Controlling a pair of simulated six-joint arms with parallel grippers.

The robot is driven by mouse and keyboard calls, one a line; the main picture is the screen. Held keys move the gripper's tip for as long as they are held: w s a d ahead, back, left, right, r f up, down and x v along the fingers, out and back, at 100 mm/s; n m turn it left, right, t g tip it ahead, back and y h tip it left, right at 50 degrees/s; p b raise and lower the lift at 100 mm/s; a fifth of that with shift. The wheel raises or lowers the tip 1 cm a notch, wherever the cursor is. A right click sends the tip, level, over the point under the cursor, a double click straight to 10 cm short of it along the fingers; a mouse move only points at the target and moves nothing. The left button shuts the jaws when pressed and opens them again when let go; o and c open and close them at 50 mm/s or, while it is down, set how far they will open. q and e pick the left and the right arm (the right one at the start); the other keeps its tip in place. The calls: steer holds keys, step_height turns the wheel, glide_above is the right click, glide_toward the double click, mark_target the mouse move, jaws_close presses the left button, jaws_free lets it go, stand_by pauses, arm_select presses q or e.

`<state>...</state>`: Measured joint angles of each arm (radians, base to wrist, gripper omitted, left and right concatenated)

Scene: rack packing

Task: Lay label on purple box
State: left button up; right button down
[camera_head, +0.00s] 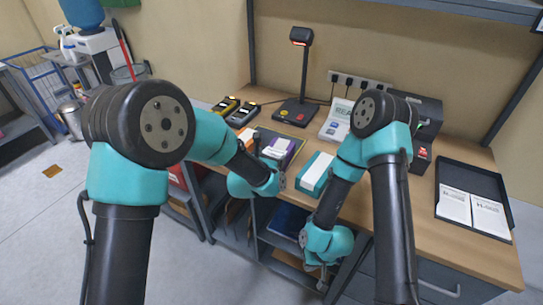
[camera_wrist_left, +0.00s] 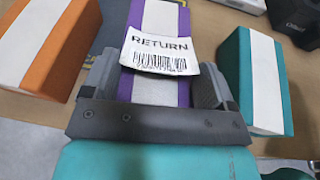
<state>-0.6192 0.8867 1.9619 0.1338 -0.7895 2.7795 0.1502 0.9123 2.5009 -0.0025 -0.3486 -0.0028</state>
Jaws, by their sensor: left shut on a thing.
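The purple box (camera_head: 295,147) with a white band lies on the desk; it also shows in the left wrist view (camera_wrist_left: 181,93). My left gripper (camera_wrist_left: 156,72) is over the box, shut on a white label (camera_wrist_left: 160,52) printed RETURN above a barcode. The label is slightly curved and lies across the white band in that view; I cannot tell whether it touches the box. In the head view my left gripper (camera_head: 262,152) is partly hidden by its own wrist. My right gripper (camera_head: 322,284) hangs low in front of the desk, too small to read.
An orange box (camera_wrist_left: 45,45) stands left of the purple box and a teal box (camera_wrist_left: 252,80) right of it, both white-banded. Behind are a scanner stand (camera_head: 296,110), yellow-black handhelds (camera_head: 242,113) and a white device (camera_head: 338,118). A black tray (camera_head: 470,178) with papers is at right.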

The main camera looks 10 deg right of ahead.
arm_select(q)
steer(key=shift+s+a+f, duration=0.15)
steer(key=shift+s+a, duration=0.1)
steer(key=shift+s, duration=0.1)
steer(key=o, duration=0.5)
steer(key=v, duration=1.7)
steer(key=shift+s+a+r, duration=0.1)
steer(key=shift+a+r, duration=0.05)
steer(key=shift+r, duration=0.05)
stand_by(0.3)
